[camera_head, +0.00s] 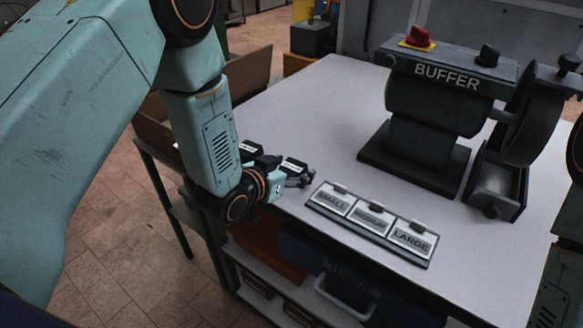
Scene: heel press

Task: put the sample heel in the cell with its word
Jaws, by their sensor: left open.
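A dark tray (316,207) with three pale cells in a row lies near the front edge of the bench. The left cell (333,199) reads SMALL and the right cell (413,239) reads LARGE. The middle cell (371,218) has a word too blurred to read. A small grey tab stands at the back of each cell. My left gripper (306,178) is open, just left of the tray, low over the bench edge. I see nothing between its fingers. Dark pieces with white labels show beside it; I cannot tell what they are. I cannot make out a sample heel. My right gripper is out of view.
A buffer machine (436,105) with a red knob (420,36) and a wheel stands at the back right of the pale bench (310,115). The bench top behind the tray is clear. A drawer handle (345,297) sits below the front edge. A brown bin (250,78) is behind my arm.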

